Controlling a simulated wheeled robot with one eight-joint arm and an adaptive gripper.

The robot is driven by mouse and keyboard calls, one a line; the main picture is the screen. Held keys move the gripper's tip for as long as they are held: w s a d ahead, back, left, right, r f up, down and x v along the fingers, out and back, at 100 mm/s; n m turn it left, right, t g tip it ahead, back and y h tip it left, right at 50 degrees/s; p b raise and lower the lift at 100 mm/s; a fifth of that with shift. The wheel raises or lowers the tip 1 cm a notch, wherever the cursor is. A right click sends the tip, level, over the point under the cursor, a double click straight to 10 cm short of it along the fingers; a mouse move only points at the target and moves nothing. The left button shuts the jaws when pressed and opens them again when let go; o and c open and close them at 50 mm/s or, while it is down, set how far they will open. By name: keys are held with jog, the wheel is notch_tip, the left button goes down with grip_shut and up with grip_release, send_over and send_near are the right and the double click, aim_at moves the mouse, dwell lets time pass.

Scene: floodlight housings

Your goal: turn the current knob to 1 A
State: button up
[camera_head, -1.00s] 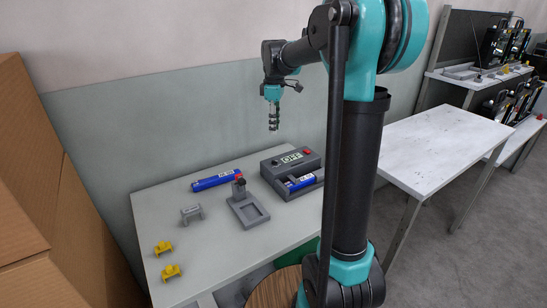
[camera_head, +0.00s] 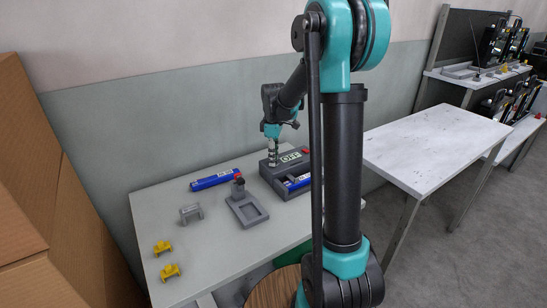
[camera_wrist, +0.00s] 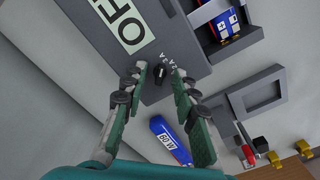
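The grey power unit (camera_head: 268,180) stands at the back right of the near table. Its display reads OFF, and it also shows in the wrist view (camera_wrist: 178,64). I cannot read the knob's pointer setting surely. My gripper (camera_wrist: 161,75) is open, its two fingers on either side of the knob; I cannot tell whether they touch it. In the head view my gripper (camera_head: 273,160) hangs pointing down over the unit's left part.
A grey fixture (camera_head: 248,210) with a red-topped clamp stands in front. A grey bracket (camera_head: 190,212) and yellow clips (camera_head: 163,247) lie left. A bare table (camera_head: 440,145) stands right.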

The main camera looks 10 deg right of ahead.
jog(key=shift+c, duration=0.2)
grip_shut()
jog(key=shift+m, duration=0.4)
jog(key=m, duration=0.6)
jog(key=shift+m, duration=0.3)
jog(key=m, duration=1)
jog(key=shift+m, duration=0.4)
jog(key=shift+o, duration=0.2)
grip_release()
